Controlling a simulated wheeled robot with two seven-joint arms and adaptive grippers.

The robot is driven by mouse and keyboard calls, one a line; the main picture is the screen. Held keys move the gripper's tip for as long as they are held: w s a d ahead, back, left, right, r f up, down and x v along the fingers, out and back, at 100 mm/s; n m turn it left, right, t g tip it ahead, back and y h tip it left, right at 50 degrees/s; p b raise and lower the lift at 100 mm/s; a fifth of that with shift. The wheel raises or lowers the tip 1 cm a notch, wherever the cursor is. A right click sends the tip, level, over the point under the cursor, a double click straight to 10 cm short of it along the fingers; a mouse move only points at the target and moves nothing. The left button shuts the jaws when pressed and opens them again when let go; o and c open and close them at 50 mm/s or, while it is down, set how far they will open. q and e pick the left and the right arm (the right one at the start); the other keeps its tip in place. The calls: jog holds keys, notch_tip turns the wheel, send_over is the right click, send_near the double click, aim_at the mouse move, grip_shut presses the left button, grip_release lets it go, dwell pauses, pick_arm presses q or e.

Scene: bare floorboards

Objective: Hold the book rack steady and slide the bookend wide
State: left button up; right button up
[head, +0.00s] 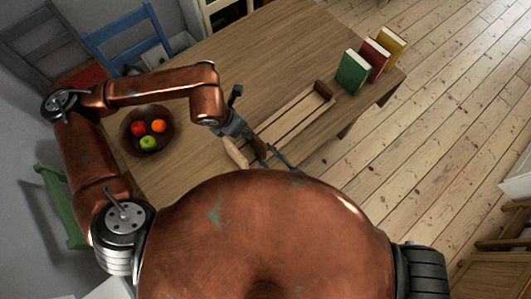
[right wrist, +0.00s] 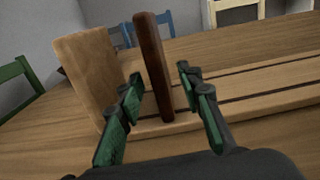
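The book rack (head: 293,119) is a long pale slatted frame on the table in the head view, with a dark brown piece at its far right end. In the right wrist view a pale end panel (right wrist: 88,85) stands at the left, and the dark brown upright bookend (right wrist: 152,65) stands near it. My right gripper (right wrist: 159,73) is open, with a finger on each side of the bookend and gaps visible. In the head view my right gripper (head: 269,152) is partly hidden by my body. My left gripper (head: 236,115) is over the rack's far side; its closure is unclear.
Green, red (head: 376,59) and yellow books stand near the table's right edge. A brown bowl (head: 126,139) of fruit sits at the left. Blue (head: 122,38) and green (head: 62,205) chairs stand around the table. The tabletop (head: 262,50) beyond the rack is clear.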

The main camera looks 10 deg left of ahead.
aim_at(252, 140)
jog(key=shift+w+a+f, duration=0.1)
jog(key=shift+w+a, duration=0.25)
jog(key=shift+a, duration=0.2)
jog(key=x, duration=0.7)
jog(key=shift+d, duration=0.1)
jog(key=shift+c, duration=0.6)
grip_shut()
